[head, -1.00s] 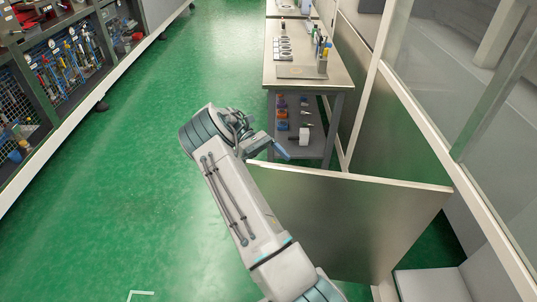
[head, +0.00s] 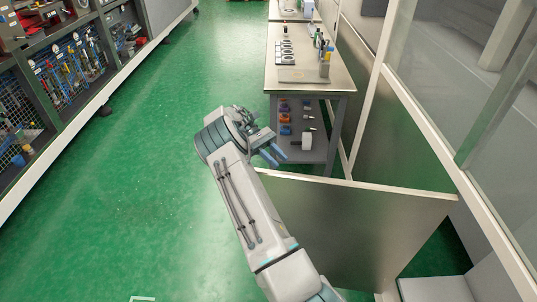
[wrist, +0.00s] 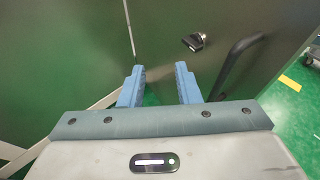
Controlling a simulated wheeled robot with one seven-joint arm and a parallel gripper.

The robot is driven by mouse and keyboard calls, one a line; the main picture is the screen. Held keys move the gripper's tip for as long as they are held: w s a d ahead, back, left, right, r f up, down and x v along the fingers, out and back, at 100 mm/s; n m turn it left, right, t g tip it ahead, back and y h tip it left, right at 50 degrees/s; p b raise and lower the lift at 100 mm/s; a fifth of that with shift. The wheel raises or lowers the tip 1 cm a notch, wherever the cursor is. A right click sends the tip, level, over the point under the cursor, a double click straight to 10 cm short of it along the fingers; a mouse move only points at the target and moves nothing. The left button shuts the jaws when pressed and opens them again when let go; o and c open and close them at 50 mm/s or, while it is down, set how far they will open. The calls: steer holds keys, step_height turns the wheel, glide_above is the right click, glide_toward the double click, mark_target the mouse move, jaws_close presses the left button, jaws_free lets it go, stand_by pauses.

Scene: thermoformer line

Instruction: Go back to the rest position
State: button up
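My gripper (head: 272,155) is held out over the green floor, at the left end of a low grey partition panel (head: 350,215). In the wrist view my gripper (wrist: 160,85) shows two blue fingers apart, with nothing between them. A dark green panel (wrist: 85,45) fills much of the wrist view beyond the fingers.
A workbench (head: 305,75) with a lower shelf stands beyond my gripper, along a glazed wall (head: 450,90). A tool rack (head: 65,70) lines the left side. The green floor (head: 150,190) between them is clear.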

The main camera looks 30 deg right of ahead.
steer(key=s+a+r+m+t+y+p, duration=0.15)
steer(key=s+a+r+t, duration=0.25)
steer(key=r, duration=0.4)
steer(key=s+a+r+m+t+y+p, duration=0.1)
steer(key=s+a+r+t+y, duration=0.1)
steer(key=s+a+r+t, duration=0.4)
steer(key=s+a+r+m+t, duration=0.1)
steer(key=s+a+r+t, duration=0.1)
steer(key=s+a, duration=0.3)
steer(key=s+a+r+m+t+y+p, duration=0.1)
steer(key=s+a+r+t, duration=0.2)
steer(key=s, duration=0.6)
steer(key=shift+a+r+t, duration=0.25)
steer(key=shift+a+t, duration=0.45)
steer(key=shift+a, duration=0.4)
